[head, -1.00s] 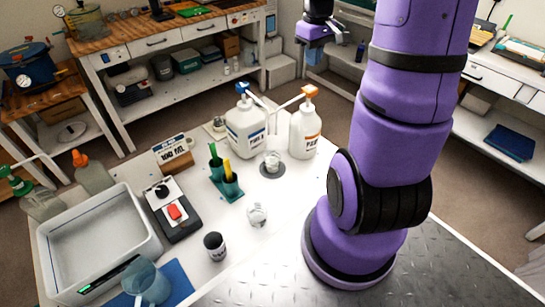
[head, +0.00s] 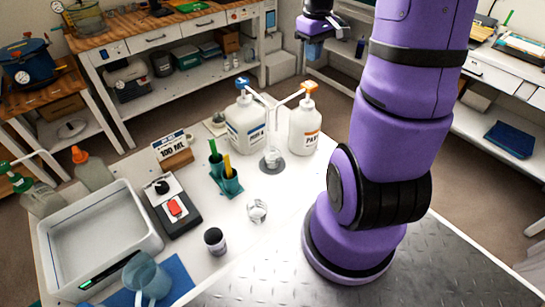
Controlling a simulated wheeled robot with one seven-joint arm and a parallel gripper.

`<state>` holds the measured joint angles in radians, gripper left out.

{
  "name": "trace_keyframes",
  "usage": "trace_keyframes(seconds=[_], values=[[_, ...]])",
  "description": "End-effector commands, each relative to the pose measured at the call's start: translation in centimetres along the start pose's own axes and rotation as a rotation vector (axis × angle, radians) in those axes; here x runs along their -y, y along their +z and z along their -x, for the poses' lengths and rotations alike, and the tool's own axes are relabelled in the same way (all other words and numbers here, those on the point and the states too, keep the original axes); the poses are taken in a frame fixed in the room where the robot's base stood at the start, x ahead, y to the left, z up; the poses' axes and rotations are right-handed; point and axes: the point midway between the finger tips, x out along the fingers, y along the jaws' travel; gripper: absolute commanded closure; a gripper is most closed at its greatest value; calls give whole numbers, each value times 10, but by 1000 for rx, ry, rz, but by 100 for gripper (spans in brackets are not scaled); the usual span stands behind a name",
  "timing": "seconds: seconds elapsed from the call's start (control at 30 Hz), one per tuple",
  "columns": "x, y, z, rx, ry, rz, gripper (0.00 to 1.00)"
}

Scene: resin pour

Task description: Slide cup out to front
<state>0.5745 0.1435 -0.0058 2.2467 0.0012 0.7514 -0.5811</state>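A small clear cup (head: 272,157) stands upright on a round grey disc (head: 272,169) at the back of the white table, in front of two white pump bottles. The left bottle (head: 246,130) has a blue label; the right bottle (head: 304,130) has an orange label and pump top. Their spouts reach toward each other above the cup. My gripper (head: 314,50) is at the top of the view, pointing down, well above and apart from the cup. Its fingertips are too small and dark to tell whether they are open.
Another clear cup (head: 257,211) and a dark cup (head: 215,241) stand nearer. A teal holder (head: 228,186) with green and yellow handles is left of the disc. A scale (head: 172,206), a white tray (head: 95,240) and a blue jug (head: 146,280) fill the left side.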

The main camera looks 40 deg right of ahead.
Motion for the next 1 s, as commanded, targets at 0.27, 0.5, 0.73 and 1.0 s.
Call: trace_keyframes(seconds=[0.27, 0.5, 0.73, 1.0], values=[[29, 1, 28, -42, 23, 6, 100], [100, 22, 87, -152, 59, 8, 100], [161, 62, 129, -268, 63, 7, 100], [212, 118, 156, -396, 32, 5, 100]])
